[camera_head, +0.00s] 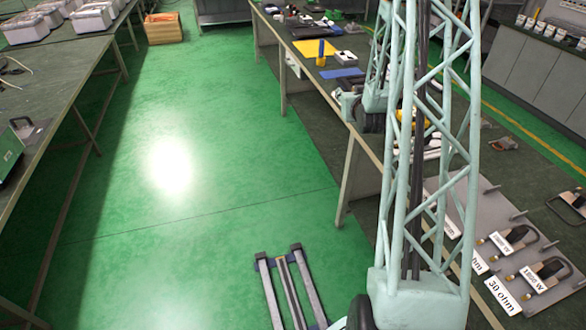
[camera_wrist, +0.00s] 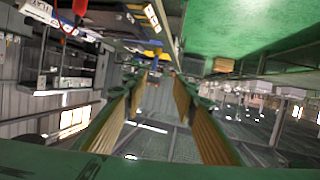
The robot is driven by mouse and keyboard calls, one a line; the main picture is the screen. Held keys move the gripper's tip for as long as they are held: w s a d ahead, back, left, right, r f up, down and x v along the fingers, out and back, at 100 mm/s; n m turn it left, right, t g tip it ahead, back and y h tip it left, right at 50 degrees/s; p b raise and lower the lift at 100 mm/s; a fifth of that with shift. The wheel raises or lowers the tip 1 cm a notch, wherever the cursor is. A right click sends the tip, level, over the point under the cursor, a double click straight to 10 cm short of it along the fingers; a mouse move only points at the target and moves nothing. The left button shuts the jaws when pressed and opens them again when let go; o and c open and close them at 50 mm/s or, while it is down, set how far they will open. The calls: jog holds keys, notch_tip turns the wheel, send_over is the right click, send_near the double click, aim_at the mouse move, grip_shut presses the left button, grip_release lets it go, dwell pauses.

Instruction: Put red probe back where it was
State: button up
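In the wrist view, my gripper (camera_wrist: 158,82) shows as two fingers with ribbed gold pads. The pads stand well apart with nothing between them. A small red item (camera_wrist: 80,7), possibly the red probe, is at the upper left of that view, outside the fingers. It is blurred, and I cannot tell how it rests. I cannot make out the red probe in the head view. My lattice arm covers part of the right workbench (camera_head: 344,190) there, and my gripper's fingers cannot be made out.
A left bench (camera_head: 60,75) runs along the aisle. The green floor (camera_head: 190,130) between is mostly clear.

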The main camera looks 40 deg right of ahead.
jog(key=a+r+n+g+y, duration=0.1)
jog(key=a+r, duration=0.4)
jog(key=a, duration=0.3)
jog(key=s+a+r+n+g+y, duration=0.1)
jog(key=a+r, duration=0.4)
jog(key=a, duration=0.4)
jog(key=a+r+g+y, duration=0.1)
jog(key=a+r+y, duration=0.1)
jog(key=a+r, duration=0.45)
jog(key=s+a+r+n, duration=0.1)
jog(key=s+a, duration=0.2)
jog(key=a, duration=0.2)
jog(key=s+a+r, duration=0.2)
jog(key=s+a, duration=0.1)
jog(key=a, duration=0.3)
jog(key=s+a+r+n+g+y, duration=0.1)
jog(key=s+a+r+g+y, duration=0.25)
jog(key=s+a, duration=1.15)
jog(key=s+a+n+g, duration=0.1)
jog(key=s+a, duration=0.3)
jog(key=s, duration=0.7)
jog(key=s+a+r+g, duration=0.1)
jog(key=s+a, duration=0.2)
jog(key=s, duration=0.7)
jog(key=shift+s+a+n, duration=0.35)
jog(key=shift+s+n, duration=0.05)
